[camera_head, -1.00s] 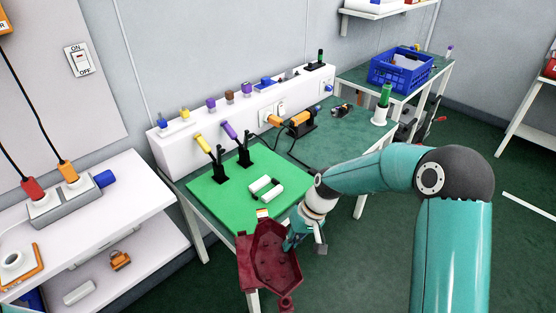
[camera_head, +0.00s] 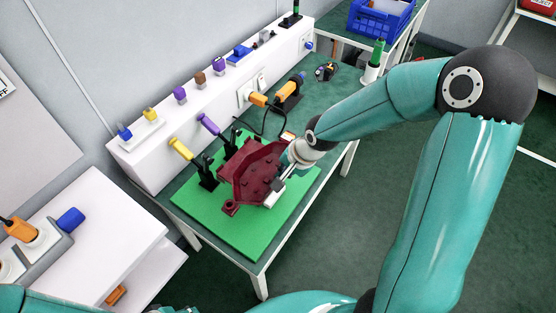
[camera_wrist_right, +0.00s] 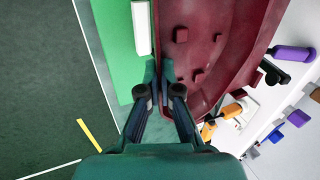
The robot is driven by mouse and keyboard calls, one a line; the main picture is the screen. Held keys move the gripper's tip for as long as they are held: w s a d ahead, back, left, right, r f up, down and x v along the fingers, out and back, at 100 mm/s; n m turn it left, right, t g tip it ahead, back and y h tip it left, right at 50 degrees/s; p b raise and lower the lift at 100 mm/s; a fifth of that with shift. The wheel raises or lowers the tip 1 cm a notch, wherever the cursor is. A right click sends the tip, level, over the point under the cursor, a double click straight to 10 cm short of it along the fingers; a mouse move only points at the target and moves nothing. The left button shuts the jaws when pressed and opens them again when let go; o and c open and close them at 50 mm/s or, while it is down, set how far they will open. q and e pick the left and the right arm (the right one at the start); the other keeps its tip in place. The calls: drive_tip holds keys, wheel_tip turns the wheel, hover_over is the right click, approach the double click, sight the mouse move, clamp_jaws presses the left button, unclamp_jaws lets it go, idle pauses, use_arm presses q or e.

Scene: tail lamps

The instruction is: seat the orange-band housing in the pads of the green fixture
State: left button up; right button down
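The dark red housing (camera_head: 252,172), a shallow open tray, is over the green fixture (camera_head: 248,235), with its open side up. A small orange and white patch (camera_head: 288,136) shows at its far end. My right gripper (camera_head: 276,184) is shut on the housing's near side wall; the right wrist view shows the fingertips (camera_wrist_right: 160,82) on either side of that wall. One white pad (camera_head: 274,196) shows beside the housing's near edge, also in the right wrist view (camera_wrist_right: 141,28). I cannot tell whether the housing touches the pads. My left gripper is out of view.
Black toggle clamps with yellow (camera_head: 180,149) and purple (camera_head: 208,124) handles stand along the fixture's back, close to the housing. An orange tool (camera_head: 287,92) with a black cable lies beyond. The fixture's front part is clear.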

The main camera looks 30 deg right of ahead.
drive_tip(key=shift+w, duration=0.15)
drive_tip(key=shift+d+r, duration=0.1)
drive_tip(key=shift+f+b, duration=0.2)
drive_tip(key=shift+b, duration=0.35)
wheel_tip(320, 180, down, 5)
drive_tip(key=b, duration=0.5)
drive_tip(key=shift+f+b, duration=0.15)
drive_tip(key=shift+b, duration=0.2)
drive_tip(key=shift+s+b, duration=0.2)
drive_tip(key=shift+b, duration=0.35)
drive_tip(key=shift+f, duration=0.1)
